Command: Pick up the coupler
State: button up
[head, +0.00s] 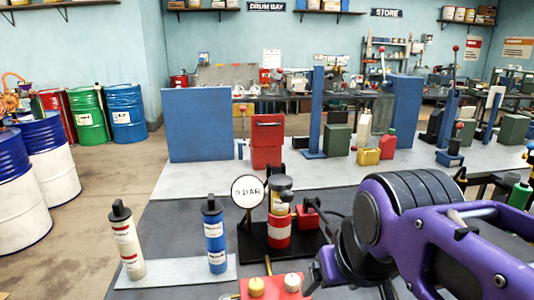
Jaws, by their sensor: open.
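No part is clearly marked as the coupler. A small red block (307,218) with a dark hose-like line at its right could be it, but I cannot be sure. It sits at the right of a red canister (279,232) with a dark and brass top, on a black base. My purple arm comes in from the right. My gripper (350,284) is low in the middle of the head view, in front of and to the right of the red block, and appears apart from it. Its jaws are open, with the fingertips partly hidden by the wrist.
A round gauge (248,191) reading 0 BAR stands left of the canister. A cream cylinder (127,243) and a blue cylinder (214,238) stand on a pale strip. A red block with two knobs (272,288) is at the front. Blue panels stand behind.

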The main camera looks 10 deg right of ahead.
aim_at(462, 182)
jog(key=z, duration=1.45)
jog(key=u, duration=0.4)
jog(key=i+l+u, duration=0.15)
jog(key=l+u, duration=0.75)
jog(key=l, duration=0.25)
jog(key=i+l+u, duration=0.1)
jog(key=l, duration=0.35)
jog(key=l+u, duration=0.1)
jog(key=l, duration=0.75)
